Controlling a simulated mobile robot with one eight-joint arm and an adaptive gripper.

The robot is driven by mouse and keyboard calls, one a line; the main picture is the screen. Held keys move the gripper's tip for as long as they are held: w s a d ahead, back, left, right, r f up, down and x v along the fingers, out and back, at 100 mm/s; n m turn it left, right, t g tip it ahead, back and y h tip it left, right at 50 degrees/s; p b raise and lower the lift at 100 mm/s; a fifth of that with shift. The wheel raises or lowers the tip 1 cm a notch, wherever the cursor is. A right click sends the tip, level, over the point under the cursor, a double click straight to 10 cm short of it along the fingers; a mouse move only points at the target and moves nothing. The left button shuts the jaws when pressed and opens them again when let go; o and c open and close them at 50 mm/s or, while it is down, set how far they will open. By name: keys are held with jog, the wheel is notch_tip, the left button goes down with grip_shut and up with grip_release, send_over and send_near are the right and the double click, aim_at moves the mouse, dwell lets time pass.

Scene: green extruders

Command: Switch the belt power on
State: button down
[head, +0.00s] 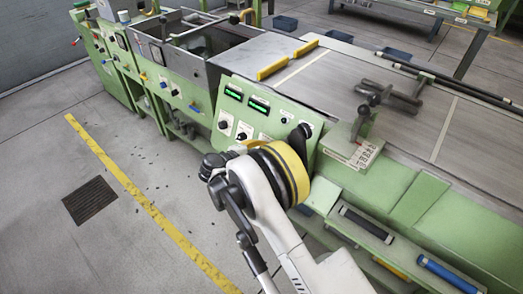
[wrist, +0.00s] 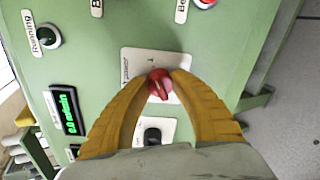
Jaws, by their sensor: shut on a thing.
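In the wrist view, a red rotary knob (wrist: 159,86) sits on a white square plate (wrist: 134,58) on a green control panel (wrist: 215,65). The plate carries a partly hidden label that seems to end in "ower" and a "1" mark above the knob. My gripper (wrist: 160,76) has its two yellow fingers closed on the knob, one on each side. In the head view, the green panel (head: 262,100) has two lit green displays, and my arm hides the gripper's fingertips and the red knob.
A black knob on another white plate (wrist: 157,132) lies close beside the fingers. Open floor (head: 60,200) lies to the left.

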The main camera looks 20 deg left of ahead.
jog(key=shift+a, duration=0.1)
jog(key=c, duration=1.1)
grip_release()
jog(key=v, duration=1.2)
jog(key=shift+r, duration=0.1)
